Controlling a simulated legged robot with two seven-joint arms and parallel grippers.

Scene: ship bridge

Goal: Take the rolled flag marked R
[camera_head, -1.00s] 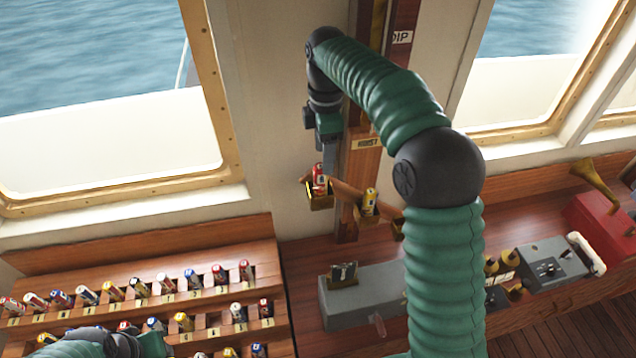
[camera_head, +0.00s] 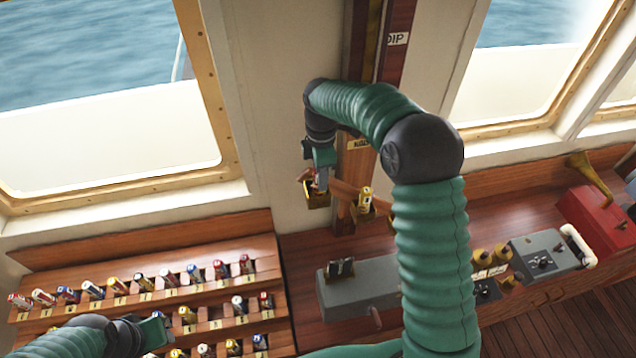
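Several rolled flags stand in rows in the wooden rack (camera_head: 150,258) at lower left. Their letters are too small to read, so I cannot tell which is marked R. A red and white rolled flag (camera_head: 309,178) stands in the left brass cup (camera_head: 318,201) on the hoist, and a yellow one (camera_head: 365,196) stands in the cup to its right. My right gripper (camera_head: 321,183) points down at the left cup, at the red flag; its fingers are mostly hidden. My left gripper (camera_head: 160,332) is low over the rack's lower rows, its fingertips unclear.
The hoist post (camera_head: 352,185) rises behind my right gripper. A grey box (camera_head: 358,284) stands on the wooden counter (camera_head: 300,262) below the cups. Further right are a grey control box (camera_head: 543,258) and a red box (camera_head: 590,222) with a brass horn (camera_head: 592,180).

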